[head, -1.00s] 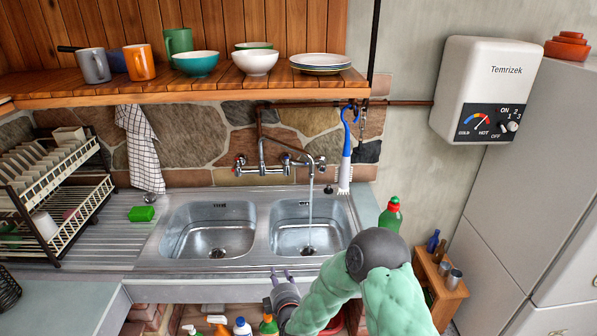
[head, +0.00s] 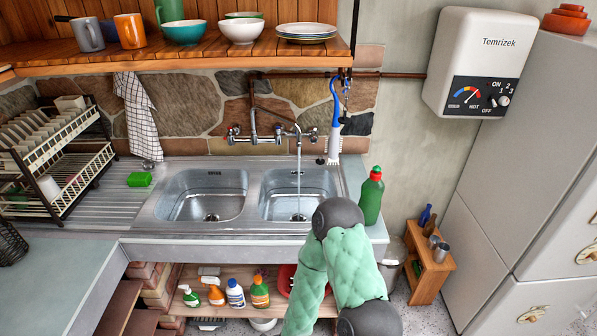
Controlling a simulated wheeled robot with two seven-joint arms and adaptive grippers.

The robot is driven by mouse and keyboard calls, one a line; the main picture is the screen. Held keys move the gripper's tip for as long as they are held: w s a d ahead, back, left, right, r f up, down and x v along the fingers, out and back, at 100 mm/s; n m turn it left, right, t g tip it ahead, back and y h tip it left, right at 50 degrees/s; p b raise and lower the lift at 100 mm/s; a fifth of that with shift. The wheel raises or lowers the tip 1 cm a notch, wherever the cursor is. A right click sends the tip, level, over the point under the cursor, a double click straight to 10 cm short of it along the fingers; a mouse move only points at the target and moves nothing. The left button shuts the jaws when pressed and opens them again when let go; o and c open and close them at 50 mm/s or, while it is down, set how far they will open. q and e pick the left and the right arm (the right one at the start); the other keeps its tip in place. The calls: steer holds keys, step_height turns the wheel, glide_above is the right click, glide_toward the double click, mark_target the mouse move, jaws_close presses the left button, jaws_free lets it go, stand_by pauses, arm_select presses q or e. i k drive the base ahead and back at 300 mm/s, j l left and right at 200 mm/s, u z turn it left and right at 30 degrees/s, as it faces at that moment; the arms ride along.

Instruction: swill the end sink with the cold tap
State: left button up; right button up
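The double sink has a left basin (head: 207,195) and a right, end basin (head: 283,207). A wall-mounted mixer tap (head: 254,137) stands behind them, with a left handle (head: 233,132) and a right handle (head: 309,133). Its spout is over the right basin. A thin stream of water (head: 298,175) runs from it down to the drain area. Handle colour marks are too small to tell which is cold. My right arm is bent in front of the counter at lower right, and its gripper is out of view. My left gripper is not in view.
A green bottle (head: 370,196) stands on the counter right of the basins. A blue-handled brush (head: 335,125) hangs behind. A green sponge (head: 139,179) lies on the drainer near the dish rack (head: 62,185). Several bottles (head: 235,294) stand on the shelf below.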

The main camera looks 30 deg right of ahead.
mark_target(277, 129)
steer(key=k+l, duration=0.1)
steer(key=l, duration=0.25)
steer(key=k+l, duration=0.15)
steer(key=l, duration=0.2)
steer(key=k+l, duration=0.1)
steer(key=l, duration=0.25)
steer(key=k+l, duration=0.1)
steer(key=l, duration=0.25)
steer(key=k+l, duration=0.15)
steer(key=l, duration=0.2)
